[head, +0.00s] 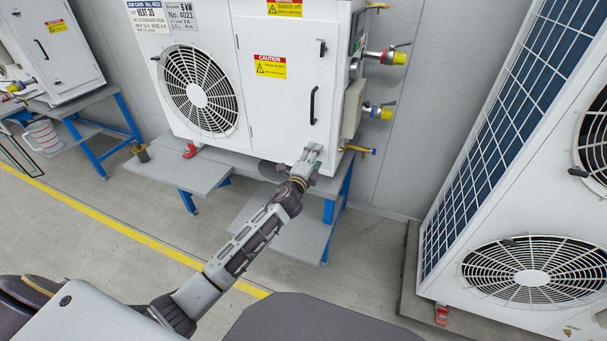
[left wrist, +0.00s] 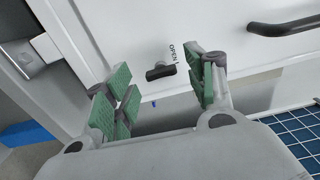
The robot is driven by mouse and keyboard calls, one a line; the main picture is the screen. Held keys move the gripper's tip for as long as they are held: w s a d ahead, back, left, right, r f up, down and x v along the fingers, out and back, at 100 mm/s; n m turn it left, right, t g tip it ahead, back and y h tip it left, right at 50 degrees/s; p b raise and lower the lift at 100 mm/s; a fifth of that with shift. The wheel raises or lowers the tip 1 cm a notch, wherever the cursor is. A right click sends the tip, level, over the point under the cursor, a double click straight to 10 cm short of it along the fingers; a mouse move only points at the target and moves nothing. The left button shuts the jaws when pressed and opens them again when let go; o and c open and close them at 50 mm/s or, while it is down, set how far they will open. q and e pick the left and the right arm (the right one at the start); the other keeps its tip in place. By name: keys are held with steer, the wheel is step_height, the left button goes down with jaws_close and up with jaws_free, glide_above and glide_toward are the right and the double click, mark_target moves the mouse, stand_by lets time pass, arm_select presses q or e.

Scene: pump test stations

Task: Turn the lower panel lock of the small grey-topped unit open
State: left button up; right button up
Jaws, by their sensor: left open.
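The white unit (head: 275,75) with a fan grille stands in the middle of the head view; its top is out of frame. Its lower panel lock, a small black knob (left wrist: 160,72), shows in the left wrist view, lying nearly level in the picture. A printed OPEN label (left wrist: 171,54) is beside it. My left gripper (head: 312,157) is at the panel's lower edge in the head view and covers the lock there. In the left wrist view its green-padded fingers (left wrist: 165,88) are open, with the knob seen between them and nothing held. My right gripper is not in view.
The panel's black handle (head: 313,105) and upper lock (head: 322,48) are above my gripper. A blue-legged bench (head: 300,225) carries the unit. A larger unit (head: 520,200) stands at the right.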

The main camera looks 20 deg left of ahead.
arm_select(q)
steer(key=s, duration=1)
steer(key=shift+s+a, duration=0.2)
steer(key=shift+s, duration=0.15)
stand_by(0.7)
steer(key=s+a+f+n+g+y, duration=0.25)
steer(key=s+f+n+g, duration=0.2)
steer(key=f+n, duration=0.4)
steer(key=s+a+f+n+g+y, duration=0.1)
steer(key=s+a+f+n+g, duration=0.3)
steer(key=f, duration=0.7)
steer(key=s+d+f+n+g+h, duration=0.2)
steer(key=s+d+f+g, duration=0.2)
steer(key=s+f, duration=0.4)
steer(key=s+d+f+n+g+h+p, duration=0.1)
steer(key=s+d+f+g, duration=0.3)
steer(key=s+f, duration=0.5)
steer(key=s+d, duration=0.1)
steer(key=s, duration=0.5)
steer(key=shift+s+d+f+n+h, duration=0.15)
steer(key=shift+s+f+n+h, duration=0.1)
steer(key=shift+n+h, duration=0.1)
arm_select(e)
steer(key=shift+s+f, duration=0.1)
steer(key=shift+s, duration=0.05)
